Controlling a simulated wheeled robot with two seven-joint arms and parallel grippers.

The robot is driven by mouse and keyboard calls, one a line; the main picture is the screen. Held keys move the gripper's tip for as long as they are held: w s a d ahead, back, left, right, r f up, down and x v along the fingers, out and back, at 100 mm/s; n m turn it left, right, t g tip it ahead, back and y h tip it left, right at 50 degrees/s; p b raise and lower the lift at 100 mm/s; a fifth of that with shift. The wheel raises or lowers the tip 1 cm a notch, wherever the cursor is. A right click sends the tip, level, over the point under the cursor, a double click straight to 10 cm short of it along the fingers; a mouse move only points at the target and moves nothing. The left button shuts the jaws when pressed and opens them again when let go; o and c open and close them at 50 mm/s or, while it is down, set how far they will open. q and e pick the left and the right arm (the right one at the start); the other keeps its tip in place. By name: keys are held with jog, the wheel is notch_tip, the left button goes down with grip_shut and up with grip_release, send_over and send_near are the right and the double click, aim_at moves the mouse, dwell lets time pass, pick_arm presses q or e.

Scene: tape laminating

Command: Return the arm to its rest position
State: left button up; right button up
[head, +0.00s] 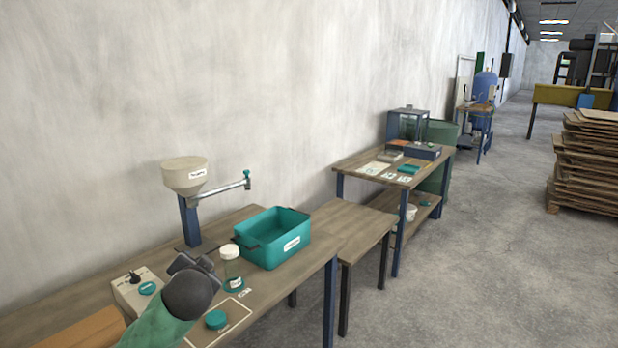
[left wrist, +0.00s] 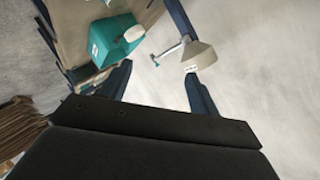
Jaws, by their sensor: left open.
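My left gripper (head: 196,263) is over the near workbench, in front of the beige funnel-shaped hopper (head: 184,177) and left of a glass jar with a white lid (head: 231,268). In the left wrist view its two dark fingers (left wrist: 159,70) are spread apart with nothing between them. That view also shows the hopper (left wrist: 200,55) beyond one finger and the teal bin (left wrist: 112,40) beyond the other. My left forearm hides part of the bench top. My right gripper is not in either view.
The teal bin (head: 273,238) stands right of the jar. A control box (head: 137,290) sits left of my gripper, and a round teal piece (head: 216,320) lies in front. A second table (head: 350,224) and stacked boards (head: 592,165) stand farther right. Open floor (head: 480,260) lies right.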

pick_arm(q)
jog(key=s+d+f+n+g+h+p, duration=0.1)
jog(key=s+d+f+g+h, duration=0.2)
jog(key=s+f, duration=0.5)
jog(key=s+d+f+g+h, duration=0.1)
jog(key=s+d+f+g, duration=0.1)
jog(key=s+d+f, duration=0.5)
jog(key=s+d+f+n+g, duration=0.1)
jog(key=s+f+g, duration=0.2)
jog(key=s+f, duration=0.6)
jog(key=s+d+f+n+g+h+p, duration=0.1)
jog(key=s+f+g, duration=0.2)
jog(key=s+f, duration=0.6)
jog(key=shift+s+d+f+n+h, duration=0.15)
jog(key=shift+s+f+n+h, duration=0.15)
jog(key=shift+s, duration=4.05)
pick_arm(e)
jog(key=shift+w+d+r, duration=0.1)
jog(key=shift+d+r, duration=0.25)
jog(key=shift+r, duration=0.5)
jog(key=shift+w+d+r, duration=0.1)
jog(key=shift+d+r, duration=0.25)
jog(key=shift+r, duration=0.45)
pick_arm(q)
jog(key=shift+p, duration=0.3)
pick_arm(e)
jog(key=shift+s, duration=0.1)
